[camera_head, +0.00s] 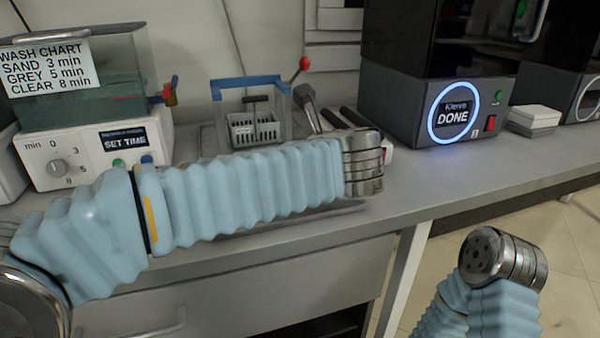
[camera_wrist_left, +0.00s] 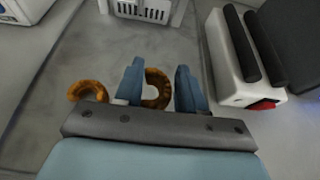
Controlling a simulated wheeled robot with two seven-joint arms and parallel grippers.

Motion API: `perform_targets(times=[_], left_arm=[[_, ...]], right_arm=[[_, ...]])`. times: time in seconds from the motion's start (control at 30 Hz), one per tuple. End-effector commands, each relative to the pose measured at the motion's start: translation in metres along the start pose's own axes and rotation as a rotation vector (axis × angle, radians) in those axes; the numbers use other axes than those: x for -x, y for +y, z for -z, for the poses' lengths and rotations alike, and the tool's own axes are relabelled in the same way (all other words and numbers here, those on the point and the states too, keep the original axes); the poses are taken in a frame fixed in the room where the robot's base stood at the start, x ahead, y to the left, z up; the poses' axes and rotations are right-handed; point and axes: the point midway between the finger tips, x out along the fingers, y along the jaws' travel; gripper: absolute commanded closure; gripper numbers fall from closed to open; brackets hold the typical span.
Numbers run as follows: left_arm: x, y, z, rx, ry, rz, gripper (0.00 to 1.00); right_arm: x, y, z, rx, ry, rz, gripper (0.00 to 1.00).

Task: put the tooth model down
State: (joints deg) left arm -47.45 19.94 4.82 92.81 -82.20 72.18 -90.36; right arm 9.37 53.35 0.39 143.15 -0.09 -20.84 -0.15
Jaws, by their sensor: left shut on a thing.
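An amber, horseshoe-shaped tooth model (camera_wrist_left: 157,88) is between the two blue fingers of my left gripper (camera_wrist_left: 160,84) in the left wrist view. The gripper is shut on it, over a grey surface; I cannot tell if the model touches that surface. A second amber tooth model (camera_wrist_left: 88,89) lies to the left of the fingers, apart from them. In the head view, my left arm crosses the bench and hides both models and the left gripper. My right arm shows at the lower right, but its gripper is out of view.
A washer (camera_head: 88,150) reading SET TIME is at left, a dark machine (camera_head: 440,102) reading DONE at right. A white box (camera_wrist_left: 228,72) with black rods sits beside the gripper.

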Motion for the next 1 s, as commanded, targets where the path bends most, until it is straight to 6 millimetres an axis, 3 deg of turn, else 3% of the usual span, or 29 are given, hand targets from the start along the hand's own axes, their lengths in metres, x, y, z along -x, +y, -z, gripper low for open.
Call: perform_targets(times=[0.2,0.4,0.73,0.77,0.9,1.0], left_arm=[[-0.016,-0.004,0.01,0.0,0.001,-0.002,0.89],[-0.027,-0.005,0.037,0.0,0.0,-0.001,0.89],[-0.028,-0.005,0.039,0.001,0.0,-0.001,0.89],[-0.028,-0.005,0.039,0.001,0.0,-0.001,0.58],[-0.028,-0.005,0.039,0.001,0.0,-0.001,0.36],[-0.028,-0.005,0.039,0.001,0.0,-0.001,0.35]], right_arm=[[-0.003,0.002,0.001,-0.001,0.001,-0.001,0.57],[-0.009,0.006,0.002,-0.004,0.005,-0.004,0.57],[-0.009,0.007,0.002,-0.005,0.005,-0.005,0.57],[-0.009,0.007,0.002,-0.005,0.006,-0.005,0.57],[-0.009,0.007,0.002,-0.005,0.005,-0.005,0.57],[-0.009,0.007,0.002,-0.005,0.005,-0.005,0.57]])
